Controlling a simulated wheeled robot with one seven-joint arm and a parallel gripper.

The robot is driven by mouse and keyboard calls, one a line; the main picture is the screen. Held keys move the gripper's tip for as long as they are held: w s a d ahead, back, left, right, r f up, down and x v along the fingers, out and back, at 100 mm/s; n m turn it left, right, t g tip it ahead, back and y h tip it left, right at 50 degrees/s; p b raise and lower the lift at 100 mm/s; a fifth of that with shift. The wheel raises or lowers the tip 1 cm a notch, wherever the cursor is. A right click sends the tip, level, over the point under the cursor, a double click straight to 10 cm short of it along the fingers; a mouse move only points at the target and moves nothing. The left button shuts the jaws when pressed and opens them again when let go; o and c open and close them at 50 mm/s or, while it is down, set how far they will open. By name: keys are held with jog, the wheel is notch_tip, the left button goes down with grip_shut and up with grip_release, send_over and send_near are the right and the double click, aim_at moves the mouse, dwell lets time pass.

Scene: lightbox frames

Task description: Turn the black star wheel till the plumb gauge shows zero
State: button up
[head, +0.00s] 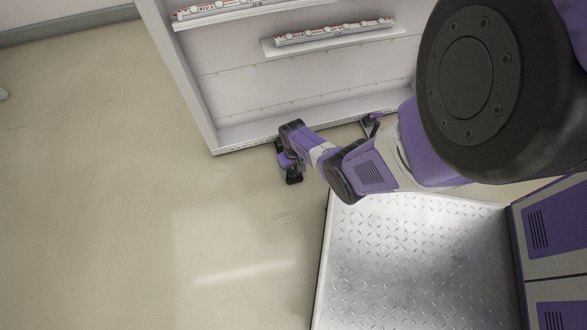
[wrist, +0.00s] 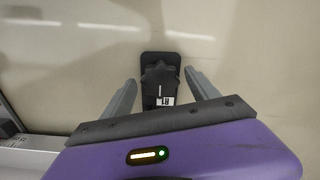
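The black star wheel (wrist: 158,75) shows in the wrist view, on a dark upright plate-like base above the pale floor. A small white patch with dark marks (wrist: 166,101) sits at its lower edge, too small to read. My gripper (wrist: 161,82) is open, with one grey finger on each side of the wheel and a visible gap to both. In the head view, my arm reaches down to the floor by the cabinet's front corner, where a small black and purple cluster (head: 291,170) shows; the wheel cannot be made out there. I cannot identify a plumb gauge in either view.
A white open cabinet (head: 213,130) stands behind my arm, with long striped bars (head: 335,32) on its shelves. Another purple and black part (head: 371,124) is at its base. A treaded metal plate (head: 420,250) lies at lower right. The floor (head: 130,220) at left is clear.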

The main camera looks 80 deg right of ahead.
jog(key=c, duration=1.2)
jog(key=shift+n, duration=0.5)
jog(key=n+p, duration=0.1)
jog(key=n, duration=0.2)
jog(key=shift+n, duration=0.4)
jog(key=n, duration=0.4)
jog(key=shift+n, duration=0.3)
jog(key=n, duration=0.4)
jog(key=shift+d+n, duration=0.1)
jog(key=shift+n, duration=2.1)
